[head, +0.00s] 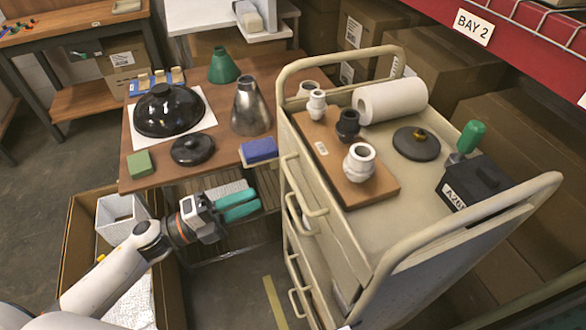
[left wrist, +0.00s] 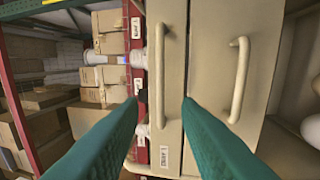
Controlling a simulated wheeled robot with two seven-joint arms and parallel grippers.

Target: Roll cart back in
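The beige drawer cart (head: 330,235) stands at the right of the head view, with push rails at both ends and drawer handles on its left face. My left gripper (head: 259,204), with teal fingers, is just left of that face and apart from it. In the left wrist view the open, empty fingers (left wrist: 161,103) point at the cart's drawer fronts (left wrist: 212,60). One drawer handle (left wrist: 160,75) appears between the fingertips, beyond them; another handle (left wrist: 238,80) is to the right. My right gripper is in neither view.
The cart carries a paper roll (head: 392,101), a wooden board (head: 375,190) with fittings and a black box (head: 475,185). A wooden table (head: 225,150) with lamp parts is left of it. An open carton (head: 75,235) is below my left arm. Boxes and a red rack (head: 510,35) stand behind.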

